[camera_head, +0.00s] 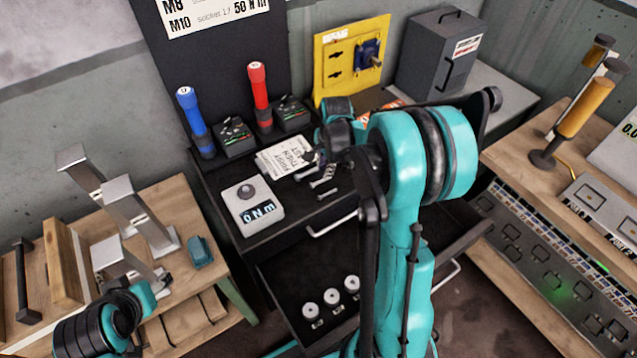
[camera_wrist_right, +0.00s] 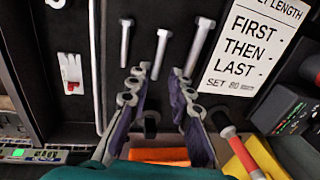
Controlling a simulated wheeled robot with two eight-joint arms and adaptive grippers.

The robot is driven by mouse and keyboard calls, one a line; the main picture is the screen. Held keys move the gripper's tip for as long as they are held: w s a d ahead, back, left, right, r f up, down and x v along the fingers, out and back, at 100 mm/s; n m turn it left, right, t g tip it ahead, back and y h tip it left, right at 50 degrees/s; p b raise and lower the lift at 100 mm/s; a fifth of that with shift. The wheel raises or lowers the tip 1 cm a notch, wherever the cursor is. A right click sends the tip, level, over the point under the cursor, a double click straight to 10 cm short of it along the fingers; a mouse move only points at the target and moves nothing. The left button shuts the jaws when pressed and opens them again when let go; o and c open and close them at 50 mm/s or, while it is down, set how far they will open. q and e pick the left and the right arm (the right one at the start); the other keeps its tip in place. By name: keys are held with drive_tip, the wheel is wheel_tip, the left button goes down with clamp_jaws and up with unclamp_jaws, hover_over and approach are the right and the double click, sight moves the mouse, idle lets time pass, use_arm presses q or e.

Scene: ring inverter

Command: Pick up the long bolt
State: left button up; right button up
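Three silver bolts of different length lie side by side on the black bench top. The longest bolt (camera_wrist_right: 198,42) is nearest the printed card; a medium bolt (camera_wrist_right: 160,52) and a short bolt (camera_wrist_right: 125,42) lie beside it. In the head view the long bolt (camera_head: 305,173) is small, close to my right gripper (camera_head: 317,157), which my arm partly covers. In the wrist view my right gripper (camera_wrist_right: 158,90) is open and empty. The medium bolt's tip shows between its fingers; the long bolt's tip meets the right finger in the picture. My left gripper, lower left, is unclear.
A printed card (camera_head: 283,153) lies beside the bolts. A grey box with a display (camera_head: 253,205) stands at the bench front. Blue (camera_head: 193,118) and red (camera_head: 259,90) tools stand behind. An open drawer (camera_head: 290,270) below holds several white round parts.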

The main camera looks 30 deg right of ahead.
sight(323, 180)
drive_tip(key=f+b, duration=0.1)
drive_tip(key=f, duration=0.3)
drive_tip(key=shift+w+f+b, duration=0.2)
drive_tip(key=shift+f+b, duration=0.05)
drive_tip(key=shift+b, duration=0.15)
drive_tip(key=shift+a+r, duration=0.1)
clamp_jaws()
